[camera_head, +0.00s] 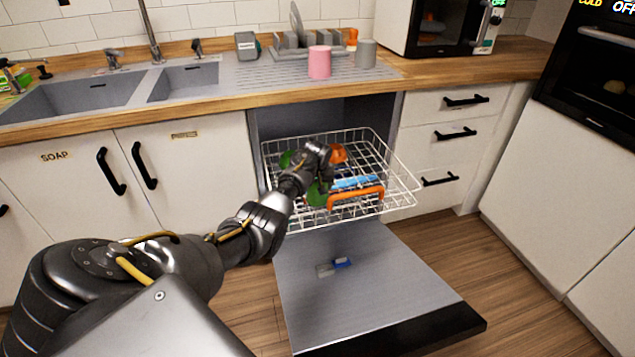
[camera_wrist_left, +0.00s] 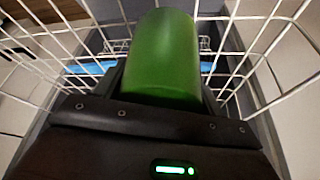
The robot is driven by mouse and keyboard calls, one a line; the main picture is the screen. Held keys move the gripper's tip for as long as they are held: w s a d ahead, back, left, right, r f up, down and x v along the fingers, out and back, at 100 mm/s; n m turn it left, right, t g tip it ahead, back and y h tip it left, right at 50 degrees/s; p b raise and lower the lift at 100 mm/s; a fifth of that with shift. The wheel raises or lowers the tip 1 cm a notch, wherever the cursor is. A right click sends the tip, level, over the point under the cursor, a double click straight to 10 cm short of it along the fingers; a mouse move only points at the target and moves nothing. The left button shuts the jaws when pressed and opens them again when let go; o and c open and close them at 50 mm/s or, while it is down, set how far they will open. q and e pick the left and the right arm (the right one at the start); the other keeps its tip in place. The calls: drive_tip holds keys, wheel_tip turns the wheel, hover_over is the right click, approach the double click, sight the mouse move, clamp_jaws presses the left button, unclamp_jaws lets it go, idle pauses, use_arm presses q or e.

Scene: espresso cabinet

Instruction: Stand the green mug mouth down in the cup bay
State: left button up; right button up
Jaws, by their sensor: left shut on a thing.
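The green mug (camera_wrist_left: 160,55) fills the middle of the left wrist view as a smooth green cylinder. My left gripper (camera_head: 318,172) is shut on it, inside the white wire rack (camera_head: 400,200) of the pulled-out dishwasher drawer. In the head view a green patch (camera_head: 317,194) shows just below the gripper, and the hand hides much of it. I cannot tell which way the mouth faces or whether the mug touches the wires. My right gripper is not in view.
The rack also holds another green item (camera_head: 286,159), an orange item (camera_head: 338,153) and a blue item (camera_head: 354,182). An orange handle (camera_head: 355,196) is at its front. The open door (camera_head: 380,285) lies below, with a small blue-and-grey object (camera_head: 341,263). Pink (camera_head: 320,62) and grey (camera_head: 365,53) cups stand on the drainer.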

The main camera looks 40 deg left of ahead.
use_arm(q)
drive_tip(key=shift+f, duration=0.35)
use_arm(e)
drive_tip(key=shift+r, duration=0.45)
use_arm(q)
drive_tip(key=shift+f+b, duration=0.3)
drive_tip(key=shift+f, duration=0.2)
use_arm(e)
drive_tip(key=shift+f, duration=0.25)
use_arm(q)
drive_tip(key=o, duration=1.3)
drive_tip(key=shift+o, duration=0.2)
drive_tip(key=shift+f, duration=0.1)
